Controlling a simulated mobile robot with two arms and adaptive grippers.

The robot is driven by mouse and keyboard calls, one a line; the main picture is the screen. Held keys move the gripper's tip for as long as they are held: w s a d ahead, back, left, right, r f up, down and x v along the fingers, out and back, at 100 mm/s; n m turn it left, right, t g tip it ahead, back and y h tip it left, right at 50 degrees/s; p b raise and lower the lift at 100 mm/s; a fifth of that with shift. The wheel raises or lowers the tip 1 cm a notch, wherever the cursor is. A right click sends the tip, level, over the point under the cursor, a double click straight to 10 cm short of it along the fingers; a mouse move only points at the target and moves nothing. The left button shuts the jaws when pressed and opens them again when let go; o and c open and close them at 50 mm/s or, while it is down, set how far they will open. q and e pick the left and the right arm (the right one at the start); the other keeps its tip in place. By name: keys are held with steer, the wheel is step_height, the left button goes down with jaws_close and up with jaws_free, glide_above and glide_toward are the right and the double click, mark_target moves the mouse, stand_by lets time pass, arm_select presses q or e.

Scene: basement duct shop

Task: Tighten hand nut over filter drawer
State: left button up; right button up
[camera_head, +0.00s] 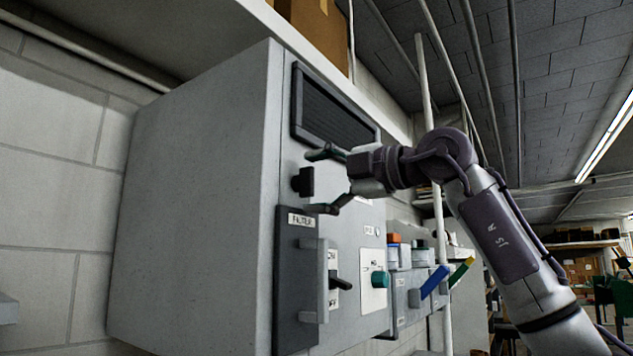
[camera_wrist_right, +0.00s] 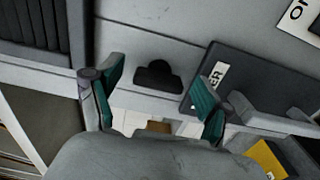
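The hand nut (camera_head: 303,181) is a black knob on the front of a grey cabinet, just above the dark filter drawer (camera_head: 291,275), which has a "FILTER" label and a light grey handle. My right gripper (camera_head: 321,181) is open in front of the nut, one finger above and one below it. In the right wrist view the nut (camera_wrist_right: 157,78) lies between and a little beyond the two green-padded fingertips (camera_wrist_right: 158,100), with a gap on both sides. I see no contact. The filter drawer (camera_wrist_right: 270,85) shows right of the nut there. My left gripper is not in view.
A louvred vent (camera_head: 333,108) is above the nut. A black lever switch (camera_head: 341,284) and a green knob (camera_head: 380,280) are right of the drawer handle. Further boxes with blue and yellow levers (camera_head: 434,282) stand along the wall.

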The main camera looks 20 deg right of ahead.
steer(key=shift+s, duration=0.1)
steer(key=v, duration=1.2)
stand_by(0.4)
